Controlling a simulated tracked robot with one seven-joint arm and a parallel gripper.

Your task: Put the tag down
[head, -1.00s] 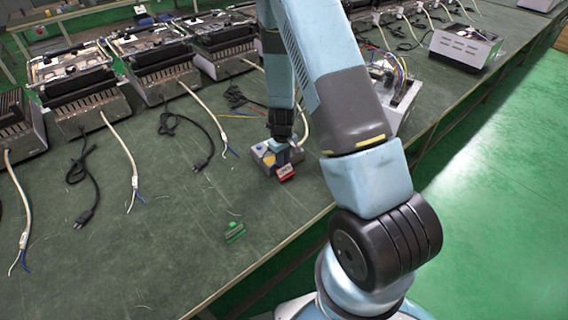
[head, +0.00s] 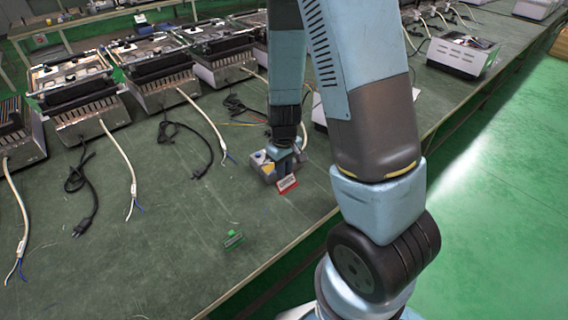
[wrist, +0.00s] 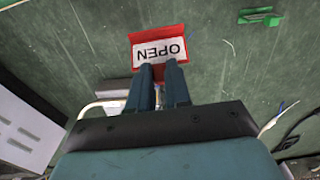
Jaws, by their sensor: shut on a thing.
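The tag (head: 288,184) is a small red piece with a white label. In the wrist view the tag (wrist: 160,35) reads "OPEN" upside down. My gripper (head: 285,172) is shut on its edge; in the wrist view the two dark blue fingers of my gripper (wrist: 159,72) meet the label side. The tag is in front of a small grey box (head: 262,167) with yellow and blue parts on top. I cannot tell whether the tag touches the green bench (head: 190,225).
A small green piece (head: 233,239) lies to the left near the bench's front edge; it also shows in the wrist view (wrist: 260,16). Heating units (head: 165,85) with loose cables line the back. The bench is clear around the green piece.

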